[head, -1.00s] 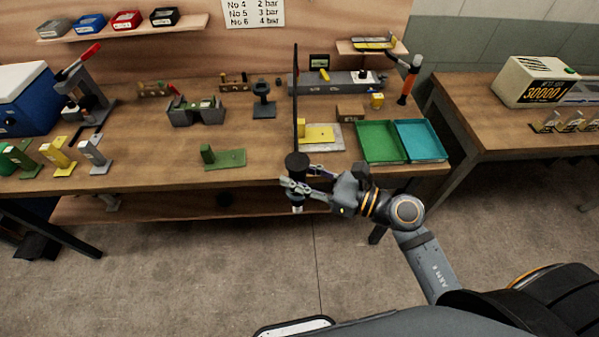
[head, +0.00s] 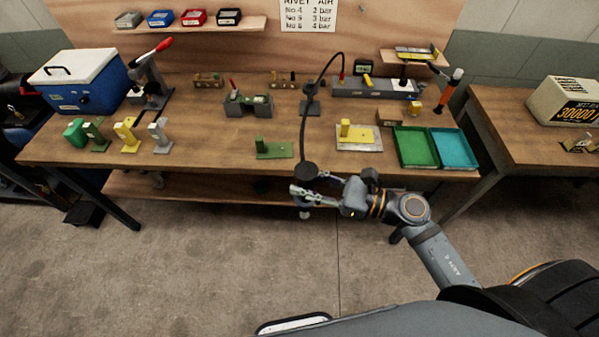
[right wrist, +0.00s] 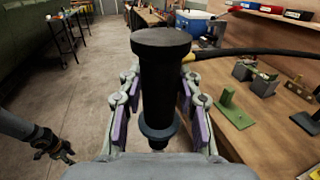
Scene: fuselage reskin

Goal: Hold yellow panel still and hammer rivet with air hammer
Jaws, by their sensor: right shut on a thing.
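My right gripper (head: 305,190) is shut on the air hammer (head: 306,172), a black cylinder with a dark hose. It holds the hammer upright in front of the bench's front edge. In the right wrist view the air hammer (right wrist: 160,80) stands between the purple-padded fingers. A yellow panel (head: 358,134) with an upright tab lies on a grey plate on the bench, beyond and right of the hammer. No rivet can be made out. My left gripper (right wrist: 50,145) shows only in the right wrist view, at the lower left over the floor, its fingers apart and empty.
Green (head: 415,148) and teal (head: 456,150) trays lie right of the yellow panel. A green bracket (head: 273,149) lies near the bench's front edge. Colored brackets and a blue cooler (head: 80,82) stand at the left. The floor before the bench is clear.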

